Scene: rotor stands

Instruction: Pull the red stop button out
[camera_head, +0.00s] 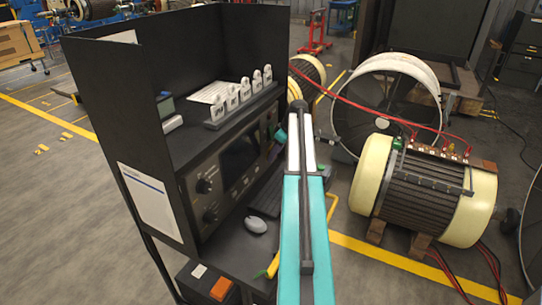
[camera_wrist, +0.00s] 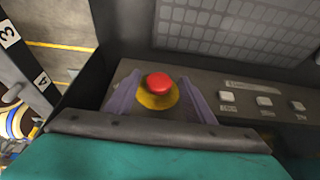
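The red stop button (camera_wrist: 159,83) shows in the wrist view as a round red cap on a yellow base (camera_wrist: 157,98), set in a dark control panel (camera_wrist: 232,90). My gripper (camera_wrist: 160,79) is open, with one purple finger to the left of the button and one to the right. Gaps show between the fingers and the red cap, and nothing is held. In the head view my teal and white arm reaches toward the black console (camera_head: 213,180). The button cannot be made out there.
White labelled buttons (camera_wrist: 264,101) sit right of the stop button, and a grey keypad or grille (camera_wrist: 235,30) lies beyond it. In the head view a mouse (camera_head: 255,225) lies on the console's shelf. A large motor (camera_head: 425,190) with red cables stands to the right.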

